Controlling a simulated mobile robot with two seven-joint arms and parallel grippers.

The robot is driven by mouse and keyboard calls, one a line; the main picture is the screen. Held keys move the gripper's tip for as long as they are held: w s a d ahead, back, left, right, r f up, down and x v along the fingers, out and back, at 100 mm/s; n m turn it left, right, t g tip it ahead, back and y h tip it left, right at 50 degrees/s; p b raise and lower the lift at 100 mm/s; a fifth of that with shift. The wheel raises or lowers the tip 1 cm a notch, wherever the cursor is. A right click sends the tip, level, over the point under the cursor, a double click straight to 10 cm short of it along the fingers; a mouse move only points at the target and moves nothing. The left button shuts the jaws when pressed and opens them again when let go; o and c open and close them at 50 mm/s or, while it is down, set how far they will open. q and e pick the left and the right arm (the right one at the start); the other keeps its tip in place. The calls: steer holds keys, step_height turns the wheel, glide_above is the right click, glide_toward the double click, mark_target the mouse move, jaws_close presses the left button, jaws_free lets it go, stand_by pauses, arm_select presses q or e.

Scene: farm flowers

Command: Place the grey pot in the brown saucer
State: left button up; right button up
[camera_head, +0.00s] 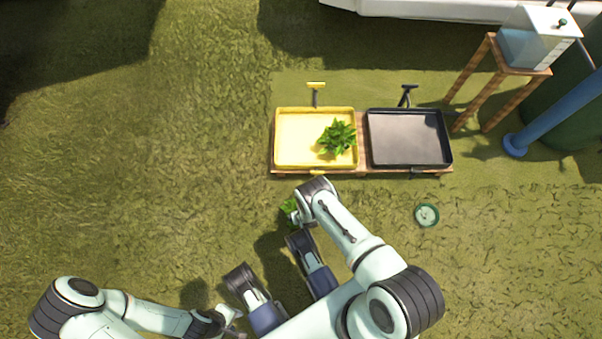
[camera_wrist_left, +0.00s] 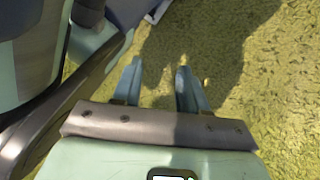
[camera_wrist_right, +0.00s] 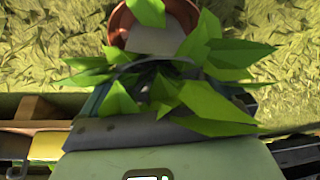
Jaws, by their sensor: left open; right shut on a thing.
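In the right wrist view, my right gripper (camera_wrist_right: 165,85) is shut on the grey pot (camera_wrist_right: 154,41), which carries a leafy green plant (camera_wrist_right: 205,100). Leaves hide most of the fingers and part of the pot. The brown saucer (camera_wrist_right: 121,22) shows around and behind the pot. I cannot tell whether the pot touches it. In the head view, a few leaves (camera_head: 289,206) show beside my right gripper (camera_head: 296,214); the arm hides the pot and saucer. My left gripper (camera_head: 232,321) is open and empty, low over the grass; its spread fingers show in the left wrist view (camera_wrist_left: 158,85).
A yellow tray (camera_head: 290,112) with another green plant (camera_head: 337,138) and a black tray (camera_head: 408,112) stand just beyond my right gripper. A small green saucer (camera_head: 427,215) lies on the grass at right. A wooden stand (camera_head: 470,85) is at back right. The left grass is clear.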

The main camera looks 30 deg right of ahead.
steer(key=shift+f, duration=0.1)
steer(key=o, duration=0.9)
steer(key=shift+c, duration=0.2)
steer(key=shift+s+r, duration=0.1)
steer(key=shift+r, duration=0.1)
arm_select(q)
steer(key=w+d+r+t+p, duration=0.2)
steer(key=w+r+t+p, duration=0.2)
steer(key=w+r+p, duration=0.5)
arm_select(e)
steer(key=b+v, duration=0.3)
steer(key=v, duration=0.3)
steer(key=shift+r, duration=0.15)
arm_select(q)
step_height(320, 180, up, 5)
steer(key=s+d+m+g+p, duration=0.1)
steer(key=s+d+p, duration=0.1)
steer(key=d+p, duration=0.1)
steer(key=shift+s+f+h+p, duration=0.2)
steer(key=shift+s+h+p, duration=0.15)
steer(key=shift+p, duration=0.4)
arm_select(e)
steer(key=v, duration=0.5)
steer(key=shift+s+a+r, duration=0.1)
steer(key=shift+s+r, duration=0.1)
